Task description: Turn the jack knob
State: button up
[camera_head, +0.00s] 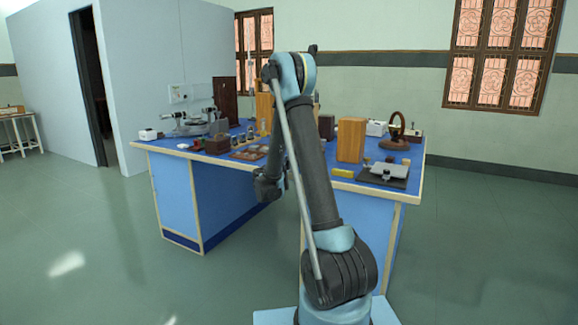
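A low device with a silver-grey top plate, which looks like the jack (390,170), sits on a dark base at the right front corner of the blue bench. Its knob is too small to make out. My arm rises in the middle of the view and bends at the top. A dark part that looks like my gripper (268,188) hangs at the front edge of the bench, well to the left of the jack and apart from it. It is partly hidden behind my arm, and its fingers cannot be made out.
The blue-topped bench (221,172) carries a wooden block (351,140), a yellow block (343,173), a brown wheel-like ring (397,127) and, at left, a metal instrument (187,122). Open green floor (480,240) lies to the right and in front.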

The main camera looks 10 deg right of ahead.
jog(key=shift+a+m, duration=0.15)
jog(key=shift+m, duration=0.35)
jog(key=o, duration=1.1)
jog(key=v, duration=1.1)
jog(key=shift+s+a+f, duration=0.1)
jog(key=shift+s+a, duration=0.1)
jog(key=shift+s, duration=0.15)
